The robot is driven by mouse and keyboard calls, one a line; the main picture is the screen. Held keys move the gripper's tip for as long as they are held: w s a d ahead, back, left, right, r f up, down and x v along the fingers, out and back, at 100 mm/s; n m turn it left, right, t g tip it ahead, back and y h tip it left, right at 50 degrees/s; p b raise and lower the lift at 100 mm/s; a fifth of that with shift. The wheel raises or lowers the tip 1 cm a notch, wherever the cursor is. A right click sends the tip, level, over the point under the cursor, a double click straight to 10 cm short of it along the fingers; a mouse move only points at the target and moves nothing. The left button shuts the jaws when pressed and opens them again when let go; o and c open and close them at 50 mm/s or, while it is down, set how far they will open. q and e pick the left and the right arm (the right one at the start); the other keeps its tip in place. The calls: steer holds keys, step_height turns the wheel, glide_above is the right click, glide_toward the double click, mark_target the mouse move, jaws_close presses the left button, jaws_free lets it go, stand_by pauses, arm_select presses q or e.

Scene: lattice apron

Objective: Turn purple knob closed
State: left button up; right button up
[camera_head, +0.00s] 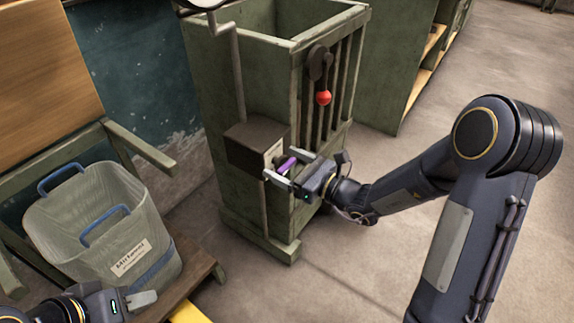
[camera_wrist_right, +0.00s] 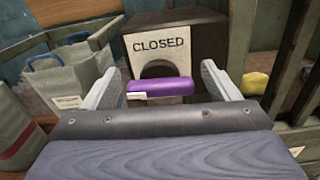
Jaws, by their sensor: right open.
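The purple knob (camera_head: 287,165) is on the front of a small brown box on the green cabinet. In the right wrist view the knob (camera_wrist_right: 161,88) is a bar lying level, with a small white mark at its left end. A plate marked "CLOSED" (camera_wrist_right: 161,46) sits above it, with a dark arch opening. My right gripper (camera_head: 280,174) is open, its fingers on either side of the knob, with gaps showing in the wrist view. My left gripper (camera_head: 143,300) is at the bottom left of the head view, away from the knob; its jaw opening is unclear.
The brown box (camera_head: 250,148) is fixed to the green cabinet (camera_head: 212,100), beside a vertical rod. A red ball lever (camera_head: 323,97) is on the slatted side. A clear bin with blue handles (camera_head: 95,225) stands at left on a low cart. Floor is clear at right.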

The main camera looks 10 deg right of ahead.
steer(key=c, duration=1)
steer(key=m+p, duration=0.3)
steer(key=shift+d+r+m+p, duration=0.1)
steer(key=shift+r+m+p, duration=0.05)
steer(key=shift+m+p, duration=0.2)
steer(key=m+p, duration=0.9)
steer(key=shift+w, duration=0.1)
steer(key=m+p, duration=0.3)
steer(key=shift+f, duration=0.25)
steer(key=shift+f+m+p, duration=0.15)
steer(key=shift+m+p, duration=0.5)
steer(key=shift+m, duration=0.2)
